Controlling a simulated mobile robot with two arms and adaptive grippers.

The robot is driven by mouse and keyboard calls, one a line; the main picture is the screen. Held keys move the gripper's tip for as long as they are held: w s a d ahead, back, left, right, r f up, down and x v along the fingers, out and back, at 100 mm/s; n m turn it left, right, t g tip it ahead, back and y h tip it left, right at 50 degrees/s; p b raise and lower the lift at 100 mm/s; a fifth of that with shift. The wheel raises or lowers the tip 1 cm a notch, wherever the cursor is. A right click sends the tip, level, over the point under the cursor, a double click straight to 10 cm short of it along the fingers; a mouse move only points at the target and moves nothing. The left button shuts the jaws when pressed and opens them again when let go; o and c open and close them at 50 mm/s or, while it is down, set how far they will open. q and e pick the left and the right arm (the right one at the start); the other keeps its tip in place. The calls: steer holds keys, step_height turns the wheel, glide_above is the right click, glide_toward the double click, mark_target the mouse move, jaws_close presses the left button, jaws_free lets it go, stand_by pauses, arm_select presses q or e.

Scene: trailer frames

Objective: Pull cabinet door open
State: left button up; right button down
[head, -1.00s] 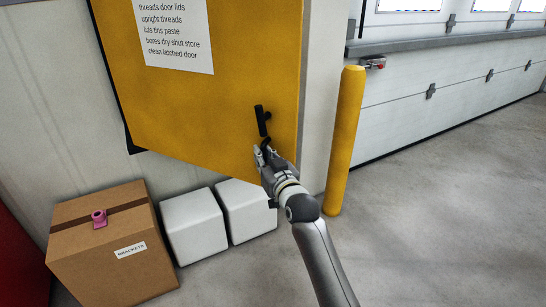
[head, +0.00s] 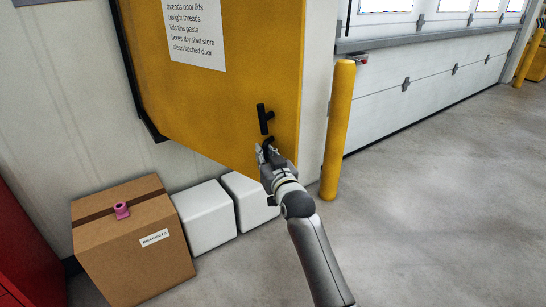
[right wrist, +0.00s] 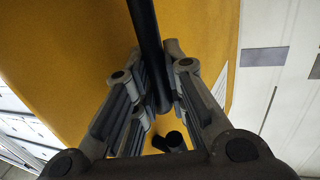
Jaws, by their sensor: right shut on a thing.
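The yellow cabinet door (head: 220,100) fills the upper middle of the head view, with a dark strip along its left edge and a printed sheet (head: 195,35) on it. Its black handle (head: 264,117) is near the right edge. My right gripper (head: 265,152) is at the handle's lower part. In the right wrist view the dark handle bar (right wrist: 146,35) runs down between the two fingers, which are shut on it. The fingers hide part of the bar. My left gripper is not in view.
A cardboard box (head: 130,255) with a pink object (head: 121,210) on top and two white blocks (head: 206,218) stand below the door. A yellow post (head: 338,130) stands close on the right. The grey floor (head: 440,210) at the right is clear.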

steer(key=shift+s+a+r, duration=0.1)
steer(key=shift+a+r, duration=0.1)
steer(key=shift+r, duration=0.25)
steer(key=shift+s+a+r, duration=0.1)
steer(key=shift+a+r, duration=0.1)
steer(key=shift+r, duration=0.2)
steer(key=c, duration=1.8)
jaws_free()
steer(key=shift+c, duration=0.2)
steer(key=shift+o, duration=0.8)
steer(key=shift+w+f, duration=0.1)
steer(key=shift+w, duration=0.05)
steer(key=f+v, duration=0.1)
steer(key=v, duration=1.1)
steer(key=shift+f, duration=0.25)
